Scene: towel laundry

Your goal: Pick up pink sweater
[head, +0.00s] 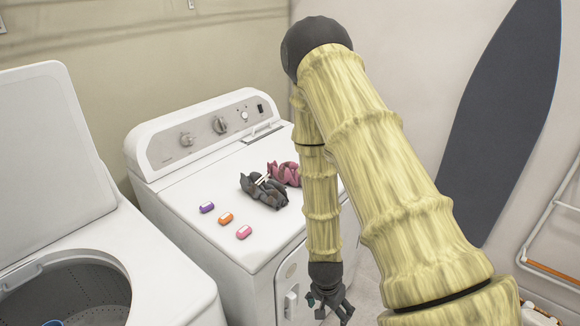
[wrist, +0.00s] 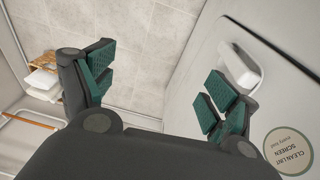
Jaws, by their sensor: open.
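The pink sweater (head: 286,174) lies crumpled on top of the dryer (head: 184,236), partly hidden by a dark grey crumpled cloth (head: 265,192) beside it and by my arm. My gripper (head: 329,304) hangs low in front of the dryer's front face, below the level of its top. In the wrist view, my gripper (wrist: 158,92) is open with green-padded fingers spread wide and nothing between them. The sweater does not show in the wrist view.
Purple (head: 207,208), orange (head: 225,218) and pink (head: 244,232) small items lie on the dryer top. An open-lidded washer (head: 165,285) stands left. A dark ironing board (head: 500,120) leans on the right wall, near a drying rack (head: 545,225). The dryer's door handle (wrist: 240,66) is close to my gripper.

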